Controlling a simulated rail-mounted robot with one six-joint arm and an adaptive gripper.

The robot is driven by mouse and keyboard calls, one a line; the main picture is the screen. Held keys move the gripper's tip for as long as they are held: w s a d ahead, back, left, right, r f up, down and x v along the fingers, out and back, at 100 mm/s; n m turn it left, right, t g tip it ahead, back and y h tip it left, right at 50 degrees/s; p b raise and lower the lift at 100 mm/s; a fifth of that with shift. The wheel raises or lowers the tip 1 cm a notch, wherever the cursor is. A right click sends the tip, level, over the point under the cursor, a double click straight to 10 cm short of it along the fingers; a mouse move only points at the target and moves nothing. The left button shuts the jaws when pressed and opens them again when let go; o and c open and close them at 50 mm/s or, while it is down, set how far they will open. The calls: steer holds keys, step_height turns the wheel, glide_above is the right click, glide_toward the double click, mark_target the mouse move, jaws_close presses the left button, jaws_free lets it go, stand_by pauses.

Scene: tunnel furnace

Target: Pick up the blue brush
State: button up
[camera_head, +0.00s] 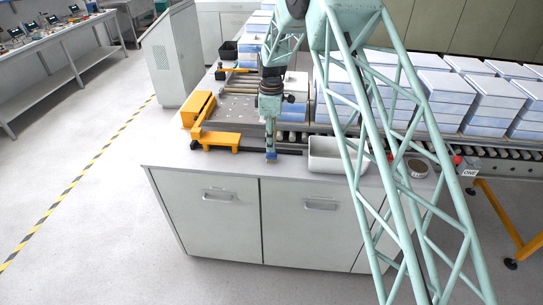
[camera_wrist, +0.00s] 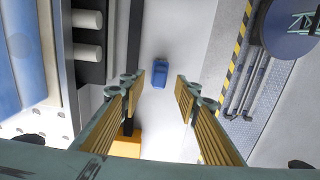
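The blue brush (camera_wrist: 159,73) lies on the white counter top, in the upper middle of the wrist view. It shows in the gap between the two fingers, a little beyond the fingertips and apart from both. In the head view it is a small blue patch (camera_head: 271,156) near the counter's front edge, just under my gripper (camera_head: 270,148). My gripper points down over it. In the wrist view my gripper (camera_wrist: 159,80) is open and empty, with ribbed yellow-brown pads on both fingers. How far the fingertips are above the brush cannot be told.
A white bin (camera_head: 334,155) stands to the right on the counter. A yellow-orange fixture (camera_head: 220,140) with a dark bar is to the left. Behind is the roller conveyor with stacked blue-white boxes (camera_head: 448,97). A tape roll (camera_head: 418,168) lies farther right.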

mark_target(271, 154)
steer(key=shift+f, duration=2.15)
steer(key=shift+c, duration=0.7)
steer(key=c, duration=0.8)
